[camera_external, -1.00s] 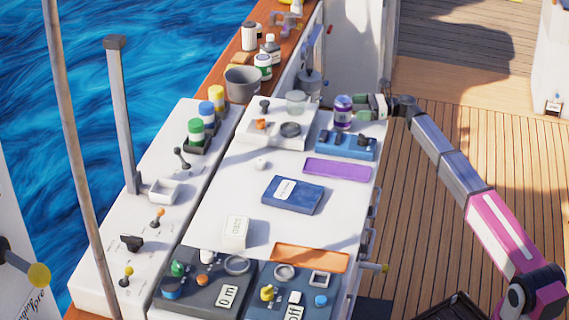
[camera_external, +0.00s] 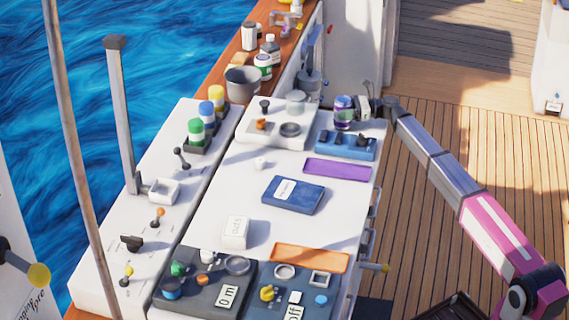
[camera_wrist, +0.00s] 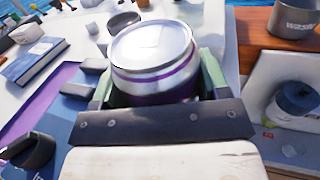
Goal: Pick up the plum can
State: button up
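The plum can (camera_external: 344,112), with a pale lid, a white band and purple below, stands upright at the far right of the white top. In the wrist view the can (camera_wrist: 155,62) sits between the two green-padded fingers of my gripper (camera_wrist: 157,88), one on each side. Slim gaps seem to show beside the can, so the fingers look open around it. In the external view my gripper (camera_external: 357,110) is at the can's right side. The can's lower part is hidden by the gripper in the wrist view.
A blue switch box (camera_external: 346,146) stands just in front of the can. A purple mat (camera_external: 338,170) and blue book (camera_external: 293,194) lie nearer.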

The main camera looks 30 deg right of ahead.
jog(key=shift+c, duration=1)
jog(key=shift+r, duration=0.1)
